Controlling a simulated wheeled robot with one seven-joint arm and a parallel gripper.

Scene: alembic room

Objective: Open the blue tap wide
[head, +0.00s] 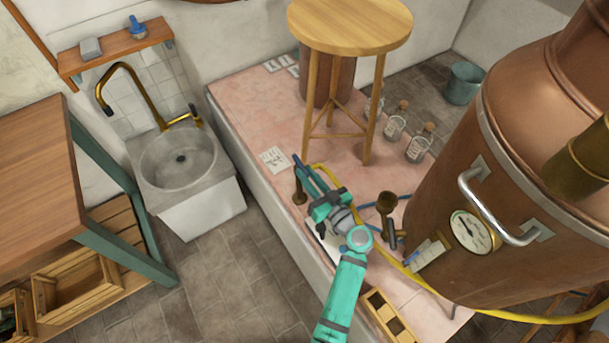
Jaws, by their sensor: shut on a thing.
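The blue tap's long dark-blue lever (297,160) slants beside a short brass post (299,191) on the pink tiled platform. My teal gripper (312,180) reaches up and left over the platform and is shut on the lever. The jaws and wrist hide the lower part of the lever and where it joins the tap. How far the tap is turned cannot be told from this view.
A yellow hose (440,284) runs past my arm towards a large copper still (440,160) at right. A brass fitting (387,203) stands close to my wrist. A wooden stool (350,25) and several glass bottles (395,127) stand behind. A sink (180,158) is at left.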

